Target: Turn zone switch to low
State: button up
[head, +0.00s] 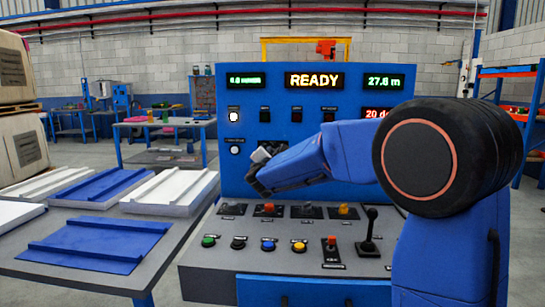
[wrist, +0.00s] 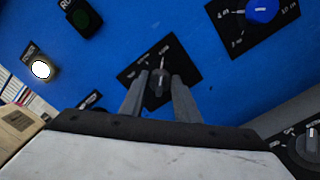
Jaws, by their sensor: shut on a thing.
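In the wrist view a small dark rotary switch (wrist: 160,80) sits on a black label plate on the blue upright panel. A light mark lies near its top in that view; the plate's lettering is too small to read, so I cannot confirm its setting. My gripper (wrist: 158,88) has one finger on each side of the switch and is shut on it. In the head view my gripper (head: 259,168) is at the lower middle of the blue panel (head: 215,130), and it hides the switch.
A blue knob (wrist: 262,10), a lit white button (wrist: 40,69) and a dark green button (wrist: 82,17) are close by on the panel. Below stands a sloped desk with coloured buttons and a black lever (head: 369,235). A table with blue and white panels (head: 85,240) is at left.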

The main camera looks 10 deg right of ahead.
jog(key=o, duration=1)
jog(key=shift+o, duration=0.2)
jog(key=v, duration=1.7)
jog(key=shift+s, duration=0.2)
